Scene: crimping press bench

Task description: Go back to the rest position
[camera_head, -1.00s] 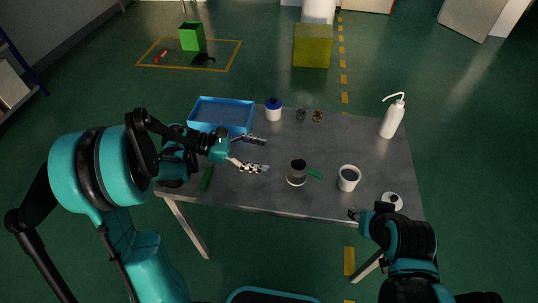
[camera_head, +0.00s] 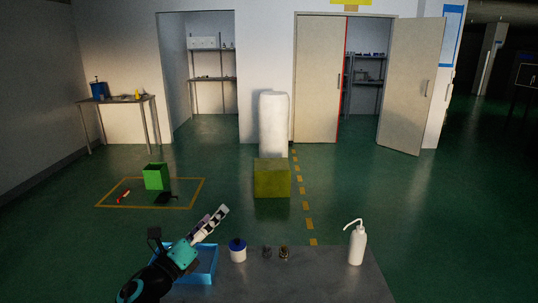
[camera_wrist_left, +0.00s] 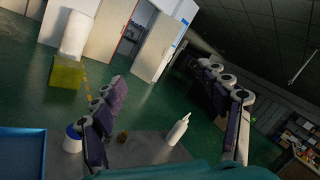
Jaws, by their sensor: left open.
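My left gripper (camera_head: 213,222) is raised in front of the blue tray (camera_head: 204,265) in the head view, pointing up and to the right. In the left wrist view its two fingers (camera_wrist_left: 163,76) stand wide apart with nothing between them. The gripper is above the grey table (camera_head: 325,275) and touches nothing that I can see. My right gripper is not in view.
A jar with a blue lid (camera_head: 238,252), two small dark parts (camera_head: 284,253) and a white wash bottle (camera_head: 357,244) stand on the table. The table's near part is out of view. A yellow-green block (camera_head: 272,179) and a green box (camera_head: 156,176) stand on the floor beyond.

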